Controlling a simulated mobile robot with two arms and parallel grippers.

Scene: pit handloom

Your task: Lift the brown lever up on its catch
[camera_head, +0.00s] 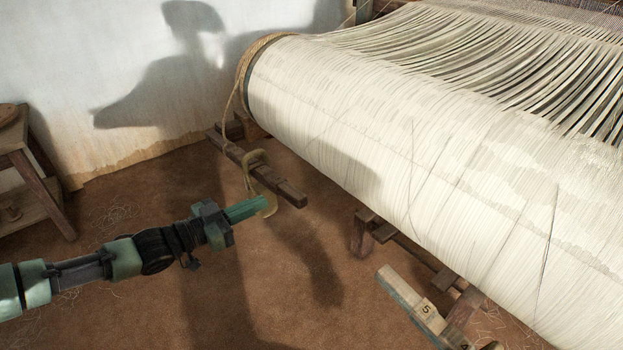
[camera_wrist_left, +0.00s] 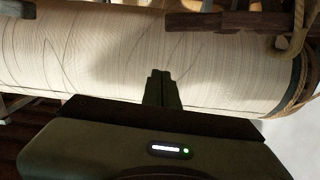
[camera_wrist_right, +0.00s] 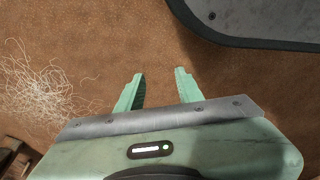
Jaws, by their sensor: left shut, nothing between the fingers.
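The brown lever (camera_head: 285,187), a dark wooden bar, slants out from under the left end of the thread-wound roller (camera_head: 400,130). A tan rope (camera_head: 246,165) runs down from the roller's end to the lever, and a pale loop (camera_head: 256,158) sits around the bar. My left gripper (camera_head: 262,204) is shut and empty, its fingertips close to the lever's lower side. I cannot tell if they touch it. A dark wooden bar (camera_wrist_left: 215,22) shows beyond the shut fingers (camera_wrist_left: 162,78) in the left wrist view. My right gripper (camera_wrist_right: 160,75) is open and empty above the floor. The catch is not clear.
A wooden stool (camera_head: 35,170) stands at the far left by the white wall (camera_head: 130,90). A pale wooden piece marked 5 (camera_head: 410,300) lies below the roller. Loose threads (camera_wrist_right: 40,90) lie on the brown floor. Floor left of the lever is mostly clear.

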